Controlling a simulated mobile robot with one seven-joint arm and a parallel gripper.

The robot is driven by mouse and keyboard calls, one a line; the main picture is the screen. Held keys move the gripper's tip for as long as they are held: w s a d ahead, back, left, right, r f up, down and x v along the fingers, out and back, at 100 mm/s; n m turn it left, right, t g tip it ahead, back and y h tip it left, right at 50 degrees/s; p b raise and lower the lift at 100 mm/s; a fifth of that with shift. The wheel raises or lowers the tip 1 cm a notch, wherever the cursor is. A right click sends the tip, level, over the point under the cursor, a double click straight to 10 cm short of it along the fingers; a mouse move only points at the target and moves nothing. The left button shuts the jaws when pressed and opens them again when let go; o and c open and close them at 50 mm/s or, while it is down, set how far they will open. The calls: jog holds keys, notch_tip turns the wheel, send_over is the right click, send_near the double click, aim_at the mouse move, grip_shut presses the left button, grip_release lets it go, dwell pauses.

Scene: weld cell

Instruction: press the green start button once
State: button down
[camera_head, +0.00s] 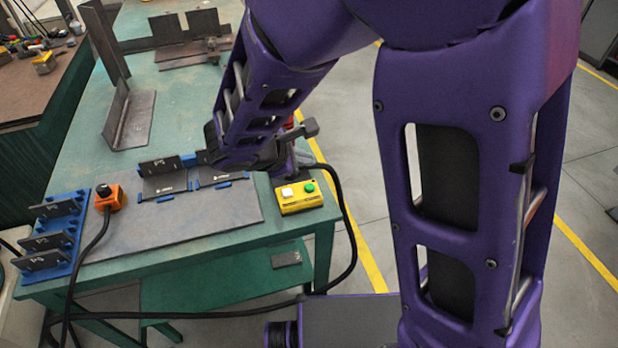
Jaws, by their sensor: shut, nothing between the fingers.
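The green start button (309,187) is a round green cap on a yellow control box (300,204) at the right front corner of the green table. A white button (287,192) sits to its left on the same box. My purple arm reaches down from the top of the view. My gripper (290,168) is shut and empty, just behind the box and apart from the green button as seen here. It is small, dark and partly hidden by my wrist, so its height above the table is hard to judge.
Dark plates with blue clips (165,184) lie left of the box. An orange device with a black knob (109,197) and a blue rack of plates (50,240) stand farther left. A black cable (350,225) loops past the table's right edge. Steel angles (130,115) lie farther back.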

aim_at(305, 189)
notch_tip(305, 189, down, 3)
jog(key=shift+f+b, duration=0.1)
jog(key=shift+b, duration=0.7)
jog(key=shift+f, duration=1)
dwell(0.6)
jog(key=shift+f, duration=0.4)
jog(key=shift+f, duration=0.45)
dwell(0.5)
dwell(0.3)
jog(key=shift+r+p, duration=0.55)
jog(key=shift+r, duration=0.35)
